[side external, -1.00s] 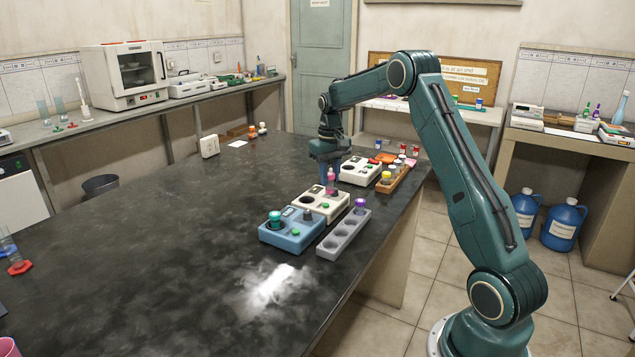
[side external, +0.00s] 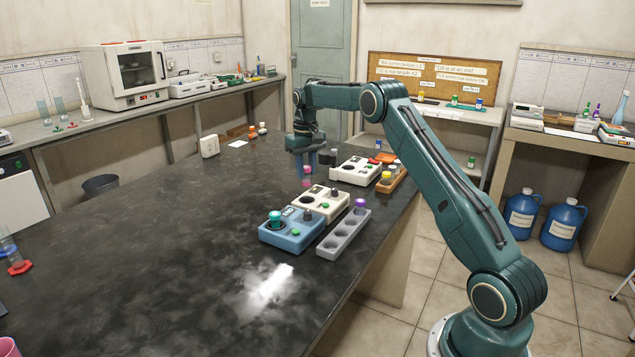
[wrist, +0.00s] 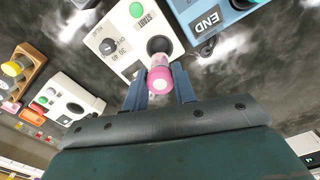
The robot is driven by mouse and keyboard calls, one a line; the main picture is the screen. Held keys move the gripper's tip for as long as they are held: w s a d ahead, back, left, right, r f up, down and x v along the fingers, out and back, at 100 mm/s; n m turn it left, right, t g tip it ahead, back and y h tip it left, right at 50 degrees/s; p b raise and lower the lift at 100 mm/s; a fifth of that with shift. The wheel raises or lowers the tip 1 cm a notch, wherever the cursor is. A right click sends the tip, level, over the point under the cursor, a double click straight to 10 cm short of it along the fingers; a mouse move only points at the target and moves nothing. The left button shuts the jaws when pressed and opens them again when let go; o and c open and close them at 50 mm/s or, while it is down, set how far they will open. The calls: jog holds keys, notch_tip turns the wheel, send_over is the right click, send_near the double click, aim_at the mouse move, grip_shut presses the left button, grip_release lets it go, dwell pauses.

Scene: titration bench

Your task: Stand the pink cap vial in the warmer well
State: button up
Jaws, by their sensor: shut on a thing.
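The pink cap vial (side external: 307,171) is upright and held above the bench in the side external view. In the wrist view its pink cap (wrist: 158,82) sits between the two blue fingers of my gripper (wrist: 159,88), which is shut on it. The nearer white unit (side external: 322,203) has a dark round well, a dark dial and a green button. In the wrist view this white unit (wrist: 120,38) bears a START label, and its dark well shows just beyond the vial. The vial hangs apart from the unit, up and left of it in the side view. The vial's lower end is partly hidden.
A blue unit (side external: 291,230) holds a teal-capped vial. A grey rack (side external: 344,234) holds a purple-capped vial. Another white unit (side external: 356,171) and a wooden rack (side external: 392,179) with capped vials stand behind, to the right. The bench's left side is largely clear.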

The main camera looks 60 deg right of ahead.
aim_at(307, 180)
jog(key=shift+f, duration=0.25)
jog(key=shift+f, duration=1.85)
jog(key=shift+f, duration=1.7)
dwell(1.7)
jog(key=o, duration=0.9)
jog(key=shift+o, duration=0.4)
jog(key=o, duration=0.3)
jog(key=shift+r, duration=0.15)
